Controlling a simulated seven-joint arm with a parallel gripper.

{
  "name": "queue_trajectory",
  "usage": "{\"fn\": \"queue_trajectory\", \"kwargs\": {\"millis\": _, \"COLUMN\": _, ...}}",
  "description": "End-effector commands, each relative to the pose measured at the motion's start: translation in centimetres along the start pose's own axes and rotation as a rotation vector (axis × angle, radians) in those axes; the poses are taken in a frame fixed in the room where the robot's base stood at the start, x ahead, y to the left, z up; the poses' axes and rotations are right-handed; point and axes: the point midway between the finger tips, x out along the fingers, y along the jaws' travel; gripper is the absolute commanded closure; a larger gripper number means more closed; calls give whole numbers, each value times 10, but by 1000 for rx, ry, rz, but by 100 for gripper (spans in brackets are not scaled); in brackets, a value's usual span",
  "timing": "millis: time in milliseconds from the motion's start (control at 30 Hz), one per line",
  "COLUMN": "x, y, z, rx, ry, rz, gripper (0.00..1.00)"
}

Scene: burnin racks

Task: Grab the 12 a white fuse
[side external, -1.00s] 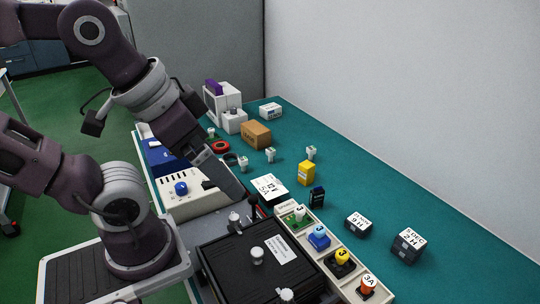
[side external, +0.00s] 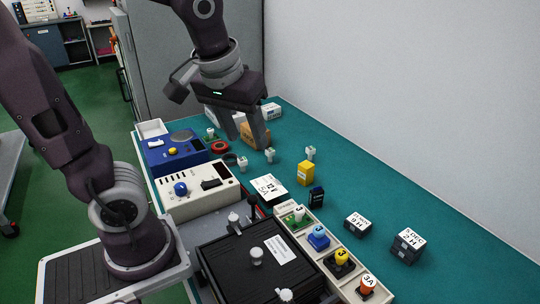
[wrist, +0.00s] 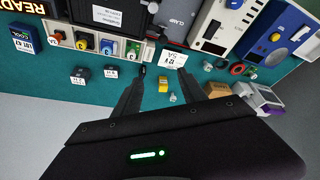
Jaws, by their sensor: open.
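My gripper (side external: 250,143) is open and points down above the mat, in front of the brown box. In the wrist view its fingers (wrist: 160,75) are apart with nothing held, and a white piece (wrist: 173,98) and the yellow block (wrist: 163,86) show between them.
A rack (side external: 288,212) holds coloured fuses. Dark blocks (side external: 407,246) stand right. Instruments (side external: 199,190) line the left. A wall bounds the far side.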

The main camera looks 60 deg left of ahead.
Motion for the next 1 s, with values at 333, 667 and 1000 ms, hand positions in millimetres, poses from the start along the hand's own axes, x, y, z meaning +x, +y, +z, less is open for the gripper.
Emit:
{"fn": "queue_trajectory", "kwargs": {"millis": 333, "x": 182, "y": -87, "z": -161, "rx": -715, "ry": 286, "rz": -659, "gripper": 51}}
{"fn": "queue_trajectory", "kwargs": {"millis": 667, "x": 263, "y": -126, "z": -222, "rx": -800, "ry": 751, "rz": -802, "gripper": 51}}
{"fn": "queue_trajectory", "kwargs": {"millis": 1000, "x": 320, "y": -128, "z": -202, "rx": -803, "ry": 757, "rz": -801, "gripper": 51}}
